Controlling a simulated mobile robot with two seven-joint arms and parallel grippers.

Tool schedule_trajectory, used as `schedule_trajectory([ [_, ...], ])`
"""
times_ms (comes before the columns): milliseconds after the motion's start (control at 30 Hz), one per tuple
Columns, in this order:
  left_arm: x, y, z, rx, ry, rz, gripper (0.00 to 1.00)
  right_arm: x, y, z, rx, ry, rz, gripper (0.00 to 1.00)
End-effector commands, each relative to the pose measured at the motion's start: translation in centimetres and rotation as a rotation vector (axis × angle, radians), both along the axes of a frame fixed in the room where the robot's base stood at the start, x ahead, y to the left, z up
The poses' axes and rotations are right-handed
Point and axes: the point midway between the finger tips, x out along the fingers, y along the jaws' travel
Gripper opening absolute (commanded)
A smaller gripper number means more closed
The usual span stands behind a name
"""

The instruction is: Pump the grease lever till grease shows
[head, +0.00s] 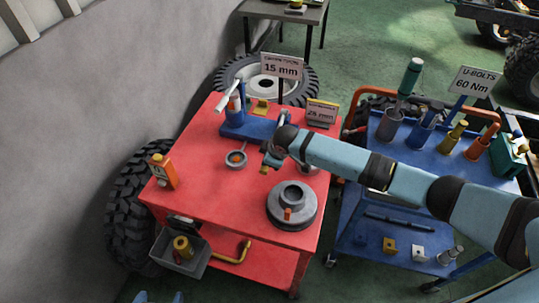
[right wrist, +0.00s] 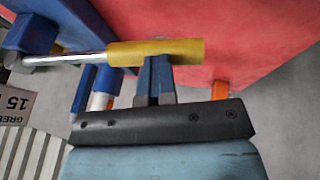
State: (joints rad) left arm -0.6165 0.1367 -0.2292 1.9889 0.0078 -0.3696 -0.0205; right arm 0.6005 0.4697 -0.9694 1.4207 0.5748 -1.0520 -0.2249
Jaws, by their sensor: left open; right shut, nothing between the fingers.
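The grease pump stands on a blue base (head: 236,128) at the back of the red table (head: 215,190). In the right wrist view its lever is a silver rod (right wrist: 65,59) with a yellow grip (right wrist: 185,50). My right gripper (right wrist: 154,62) is shut and empty, its fingertips against or just beside the underside of the grip; I cannot tell whether they touch. In the head view this gripper (head: 268,162) hangs over the table, with yellow at its tip. My left gripper (head: 160,297) is open at the bottom edge, only its blue fingertips showing. I cannot make out any grease.
A sign (head: 281,67) reading 15 mm stands behind the pump. A grey hub (head: 291,208) lies at the table's front right. An orange device (head: 162,172) stands at the left edge. A grey tray (head: 160,249) hangs in front. A blue tool cart (head: 385,150) stands right.

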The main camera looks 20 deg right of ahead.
Motion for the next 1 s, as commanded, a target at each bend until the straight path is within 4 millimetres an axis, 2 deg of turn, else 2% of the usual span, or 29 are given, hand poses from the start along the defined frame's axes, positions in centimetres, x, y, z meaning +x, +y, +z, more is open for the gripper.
schedule_trajectory([
  [33,0.1,0.2,1.5,0.003,-0.003,0.002,0.85,0.0,-0.1,1.5,0.000,-0.001,0.000,0.00],
  [167,0.2,0.7,3.8,0.010,-0.011,0.011,0.85,0.4,-0.4,4.2,0.002,-0.011,-0.003,0.00],
  [233,0.0,0.9,2.8,0.009,-0.012,0.016,0.85,-0.3,-0.6,4.7,0.004,-0.016,-0.001,0.00],
  [400,-0.7,0.7,1.5,0.009,0.009,0.014,0.85,-2.1,-1.1,8.3,0.004,-0.018,-0.001,0.00],
  [600,-0.5,0.5,1.3,0.005,0.007,0.013,0.85,-3.5,-1.5,11.3,0.005,-0.019,-0.002,0.00],
  [767,0.0,0.4,1.5,0.004,-0.001,0.012,0.85,-4.0,-1.6,12.3,0.005,-0.018,-0.003,0.00],
  [1000,0.1,0.4,1.7,0.003,-0.005,0.012,0.85,-4.1,-1.6,12.5,0.005,-0.019,-0.005,0.00],
])
